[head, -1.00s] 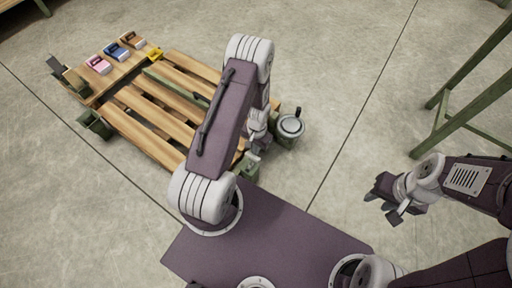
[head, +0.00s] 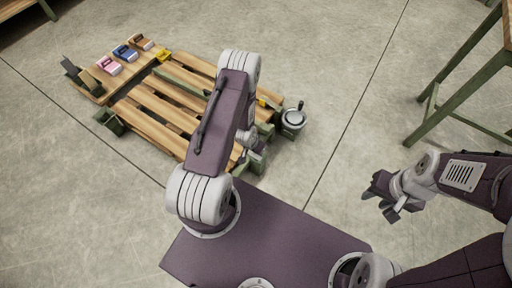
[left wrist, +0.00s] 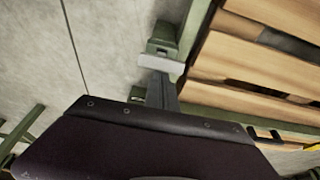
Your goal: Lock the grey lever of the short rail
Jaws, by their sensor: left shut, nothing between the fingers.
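A low slatted wooden platform (head: 150,118) with green metal rails lies on the floor beyond my base. A slim green rail (head: 182,82) runs across it, with a small dark end. In the left wrist view, a pale grey bar (left wrist: 160,65) lies across a green bracket (left wrist: 163,38); whether it is the short rail's grey lever, I cannot tell. My left gripper (left wrist: 160,88) is shut and empty, its dark fingers close to the pale bar; contact is unclear. In the head view my left arm mostly hides this gripper. My right gripper (head: 378,188) hangs over clear floor, its fingers apart.
Pink (head: 109,66), blue (head: 125,53), brown and yellow blocks stand at the platform's far left. A round grey canister-like part (head: 293,118) with a dark handle stands at its right corner. A green-legged table (head: 440,118) is at the right. Floor between is clear.

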